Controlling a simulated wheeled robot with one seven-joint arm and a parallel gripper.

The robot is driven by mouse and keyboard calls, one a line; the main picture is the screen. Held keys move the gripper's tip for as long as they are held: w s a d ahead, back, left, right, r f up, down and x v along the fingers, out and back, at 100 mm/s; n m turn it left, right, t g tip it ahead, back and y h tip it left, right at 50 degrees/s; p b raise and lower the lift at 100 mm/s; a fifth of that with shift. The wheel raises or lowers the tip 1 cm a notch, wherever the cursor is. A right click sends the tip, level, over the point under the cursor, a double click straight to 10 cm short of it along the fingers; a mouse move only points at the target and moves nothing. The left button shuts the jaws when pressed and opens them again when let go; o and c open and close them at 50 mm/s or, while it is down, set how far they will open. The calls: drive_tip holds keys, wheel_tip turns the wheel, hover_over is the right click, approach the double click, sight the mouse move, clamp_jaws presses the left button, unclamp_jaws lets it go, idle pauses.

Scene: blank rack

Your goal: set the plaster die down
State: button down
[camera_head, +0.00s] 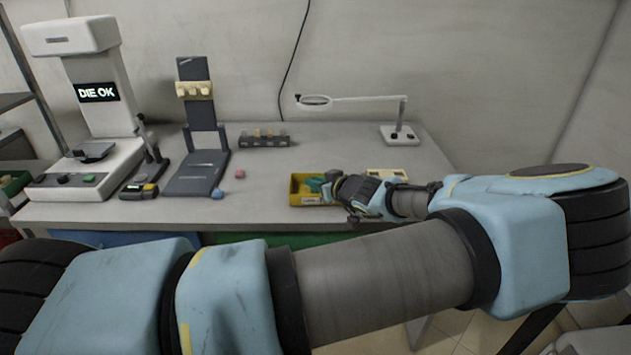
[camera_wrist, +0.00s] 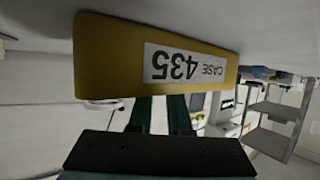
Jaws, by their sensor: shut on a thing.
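My gripper (camera_head: 320,186) reaches in from the right to the yellow tray (camera_head: 308,202), its teal fingers low over the tray's inside. In the wrist view, the tray's yellow wall (camera_wrist: 115,62) fills the upper middle, with an upside-down "CASE 435" label. My gripper (camera_wrist: 160,112) shows there as two green fingers with a narrow gap, passing behind that wall. The wall hides the fingertips and what they are shut on, so the plaster die itself is not visible in my grip. I cannot tell whether it touches the tray floor.
A dark rack with several pegs (camera_head: 264,140) stands behind the tray. A grey stand (camera_head: 197,172) bears cream pieces. A pink piece (camera_head: 240,174) and a blue piece (camera_head: 217,193) lie beside it. A machine reading "DIE OK" (camera_head: 97,93) stands left, a magnifier lamp (camera_head: 399,135) back right.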

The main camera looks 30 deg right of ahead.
drive_tip(key=shift+f, duration=0.4)
drive_tip(key=c, duration=1.1)
unclamp_jaws()
drive_tip(key=b+v, duration=0.3)
drive_tip(key=v, duration=0.9)
